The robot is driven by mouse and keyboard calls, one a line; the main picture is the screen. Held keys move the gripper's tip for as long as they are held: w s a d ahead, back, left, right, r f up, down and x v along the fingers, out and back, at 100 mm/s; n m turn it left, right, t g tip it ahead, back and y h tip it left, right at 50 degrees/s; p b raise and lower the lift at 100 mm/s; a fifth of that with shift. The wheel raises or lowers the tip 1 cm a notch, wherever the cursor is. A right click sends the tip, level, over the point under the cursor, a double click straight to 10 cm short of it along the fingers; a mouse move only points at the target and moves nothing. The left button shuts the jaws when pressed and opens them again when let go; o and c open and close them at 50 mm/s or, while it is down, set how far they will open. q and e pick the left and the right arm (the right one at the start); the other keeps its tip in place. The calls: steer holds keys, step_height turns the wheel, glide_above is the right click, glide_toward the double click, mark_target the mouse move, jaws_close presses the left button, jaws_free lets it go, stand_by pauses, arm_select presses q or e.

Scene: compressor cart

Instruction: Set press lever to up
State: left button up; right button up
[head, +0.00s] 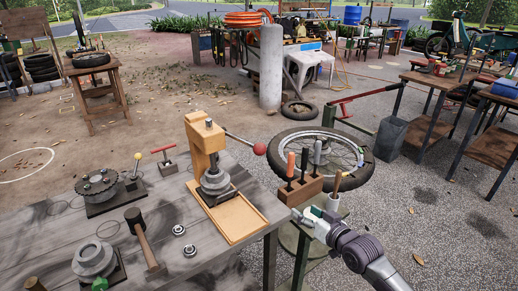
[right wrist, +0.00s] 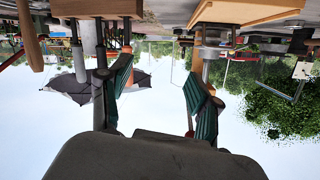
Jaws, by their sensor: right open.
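The orange press (head: 199,140) stands on a wooden tray (head: 240,222) on the grey workbench. Its lever (head: 240,142) reaches out to the right and slopes slightly down, ending in a red ball knob (head: 259,149). My right gripper (head: 303,216) is at the bench's right edge, below and to the right of the knob and apart from it. In the upside-down right wrist view its two fingers (right wrist: 160,95) are spread with nothing between them. My left gripper is not in view.
A mallet (head: 142,239) and a gear fixture (head: 98,187) are on the bench's left.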

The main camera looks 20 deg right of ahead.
mark_target(264, 153)
steer(key=s+a+r+n+t+y, duration=0.1)
steer(key=a+r+y, duration=0.15)
steer(key=r, duration=0.65)
steer(key=s+a+r+n+t+y, duration=0.1)
steer(key=a+r+y, duration=0.15)
steer(key=r, duration=0.55)
steer(key=shift+h, duration=0.5)
steer(key=x, duration=0.4)
steer(key=p+x, duration=0.1)
steer(key=x, duration=0.4)
steer(key=p+x, duration=0.1)
steer(key=x, duration=0.4)
steer(key=shift+a, duration=0.4)
jaws_close()
